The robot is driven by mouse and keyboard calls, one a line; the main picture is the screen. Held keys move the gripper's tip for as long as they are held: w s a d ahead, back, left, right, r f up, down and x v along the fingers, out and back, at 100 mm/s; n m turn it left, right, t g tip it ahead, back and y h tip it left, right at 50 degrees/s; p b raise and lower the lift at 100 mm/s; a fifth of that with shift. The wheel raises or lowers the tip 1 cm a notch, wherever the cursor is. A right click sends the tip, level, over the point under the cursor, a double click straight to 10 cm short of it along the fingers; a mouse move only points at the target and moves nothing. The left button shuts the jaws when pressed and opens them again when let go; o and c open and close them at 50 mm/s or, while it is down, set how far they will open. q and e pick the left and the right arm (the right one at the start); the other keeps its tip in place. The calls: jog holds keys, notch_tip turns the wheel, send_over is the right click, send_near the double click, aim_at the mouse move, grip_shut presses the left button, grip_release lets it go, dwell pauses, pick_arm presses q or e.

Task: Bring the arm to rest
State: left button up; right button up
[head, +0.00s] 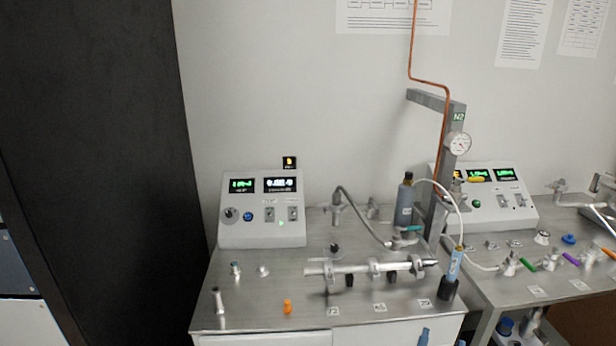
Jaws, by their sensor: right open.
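My left gripper and left arm are not in view. The steel bench (250,292) carries a horizontal metal tube assembly (350,268), apart from the right gripper.
A grey control box (262,212) stands at the bench's back left. A post with a round gauge (459,144) and copper pipe rises behind a grey bottle (404,205). A second bench (508,285) at right holds several valves. A dark panel (100,150) stands at left.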

jog(key=s+a+f+n+g+y+p, duration=0.1)
jog(key=a+f+n+g+y+p, duration=0.2)
jog(key=f, duration=0.9)
jog(key=s+a+f+g+y+p, duration=0.1)
jog(key=a+f+g+y+p, duration=0.2)
jog(key=f, duration=0.9)
pick_arm(q)
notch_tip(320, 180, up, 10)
jog(key=p, duration=0.4)
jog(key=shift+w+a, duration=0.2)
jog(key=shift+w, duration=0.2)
pick_arm(e)
jog(key=s+a+f+g+y, duration=0.2)
jog(key=s+f, duration=0.3)
jog(key=s, duration=0.3)
jog(key=s+a+f+g+y, duration=0.2)
jog(key=s+f+g, duration=0.3)
jog(key=s, duration=0.4)
jog(key=s+a+f+m+g+y, duration=0.1)
jog(key=s+a+f+g+y, duration=0.1)
jog(key=s+f, duration=0.4)
jog(key=s+g, duration=0.1)
jog(key=s, duration=0.1)
jog(key=shift+s+g, duration=0.35)
jog(key=shift+g, duration=0.05)
